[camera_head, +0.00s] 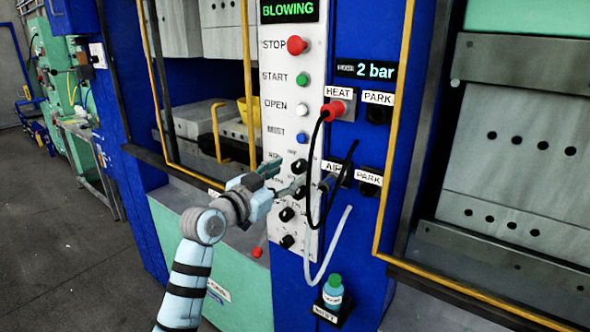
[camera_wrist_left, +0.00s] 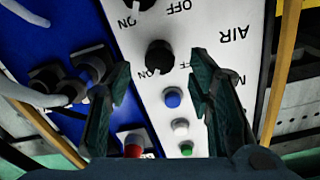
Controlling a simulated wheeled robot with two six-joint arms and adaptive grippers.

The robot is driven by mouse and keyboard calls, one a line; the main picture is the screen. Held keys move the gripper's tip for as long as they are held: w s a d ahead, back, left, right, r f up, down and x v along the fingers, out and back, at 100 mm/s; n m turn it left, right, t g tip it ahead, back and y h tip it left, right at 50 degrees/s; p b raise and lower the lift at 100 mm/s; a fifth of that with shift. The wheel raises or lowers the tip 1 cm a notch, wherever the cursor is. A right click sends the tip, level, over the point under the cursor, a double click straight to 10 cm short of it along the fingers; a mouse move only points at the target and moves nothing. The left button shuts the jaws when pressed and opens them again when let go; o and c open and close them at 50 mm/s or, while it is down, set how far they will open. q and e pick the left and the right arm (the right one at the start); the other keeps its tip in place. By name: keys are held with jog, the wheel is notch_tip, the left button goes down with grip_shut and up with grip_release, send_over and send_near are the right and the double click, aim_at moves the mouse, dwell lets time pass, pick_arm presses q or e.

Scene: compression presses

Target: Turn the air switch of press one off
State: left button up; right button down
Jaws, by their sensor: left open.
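The white control panel (camera_head: 285,90) of the press stands upright, with a column of black knobs below its coloured buttons. The black air knob (camera_wrist_left: 158,57), beside the printed AIR label, shows in the left wrist view with ON and OFF marked around it. Its pointer direction cannot be made out. My left gripper (camera_head: 287,177) is in front of the knobs, and its fingers partly cover them. In the left wrist view the gripper (camera_wrist_left: 161,65) is open, one finger on each side of the air knob's line. Contact cannot be judged. My right gripper is out of view.
A red plug (camera_head: 333,110) with a black cable sits in the HEAT socket. A pale hose (camera_head: 328,245) hangs by the AIR socket. A blue button (camera_wrist_left: 172,97) is beside the air knob. A teal bottle (camera_head: 333,290) stands below. Yellow rails (camera_head: 395,120) flank the blue column.

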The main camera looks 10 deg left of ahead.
aim_at(296, 170)
pick_arm(q)
jog(key=x, duration=0.4)
jog(key=shift+w+d, duration=0.1)
grip_shut()
